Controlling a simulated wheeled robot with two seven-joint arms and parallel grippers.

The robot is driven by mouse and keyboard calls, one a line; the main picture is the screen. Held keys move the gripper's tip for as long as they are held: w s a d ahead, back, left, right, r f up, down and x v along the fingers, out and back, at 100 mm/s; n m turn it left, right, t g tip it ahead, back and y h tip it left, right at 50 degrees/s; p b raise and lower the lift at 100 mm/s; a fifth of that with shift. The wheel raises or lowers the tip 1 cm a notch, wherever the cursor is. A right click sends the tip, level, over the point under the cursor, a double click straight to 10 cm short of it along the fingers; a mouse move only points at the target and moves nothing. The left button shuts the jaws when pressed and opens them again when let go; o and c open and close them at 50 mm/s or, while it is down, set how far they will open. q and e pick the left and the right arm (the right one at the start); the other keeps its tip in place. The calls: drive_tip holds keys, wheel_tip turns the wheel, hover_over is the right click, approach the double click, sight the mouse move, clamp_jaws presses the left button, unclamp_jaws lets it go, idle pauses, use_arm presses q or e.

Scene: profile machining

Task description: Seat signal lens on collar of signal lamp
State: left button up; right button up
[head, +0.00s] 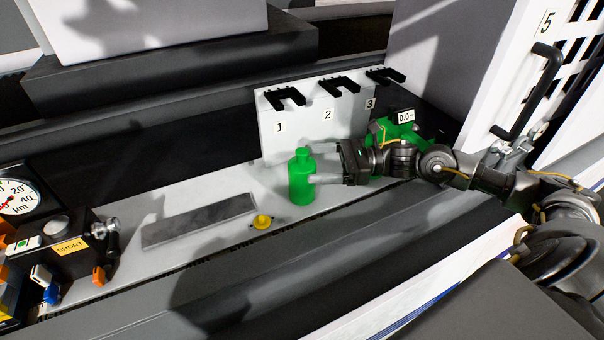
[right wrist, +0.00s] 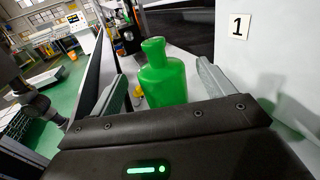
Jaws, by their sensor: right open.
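A green bottle-shaped piece (head: 302,180) with a narrower neck stands upright on the light bench strip. My right gripper (head: 318,166) reaches it from the right in the head view. In the right wrist view its fingers (right wrist: 162,78) are open, one on each side of the green piece (right wrist: 165,82); I cannot tell whether either touches it. A small round yellow piece (head: 262,222) with dark tabs lies on the strip, left of and nearer than the green piece. I cannot tell which parts are the signal lens, collar or lamp. My left gripper is not in view.
A white panel (head: 308,146) with black forked hooks numbered 1 to 3 stands behind the green piece. A flat grey plate (head: 199,219) lies to the left. A dark box labelled SHORT (head: 72,246) and a dial gauge (head: 18,197) stand at far left.

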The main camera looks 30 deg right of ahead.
sight(294, 163)
drive_tip(key=p+x, duration=0.1)
drive_tip(key=x, duration=0.1)
drive_tip(key=p+x, duration=0.1)
drive_tip(key=x, duration=0.1)
drive_tip(key=shift+w+a+r+p, duration=0.2)
drive_tip(key=shift+a+p, duration=0.1)
drive_tip(key=shift+a, duration=0.05)
drive_tip(key=shift+w+a+f, duration=0.2)
drive_tip(key=shift+a, duration=0.25)
drive_tip(key=shift+d, duration=0.1)
drive_tip(key=c, duration=1.1)
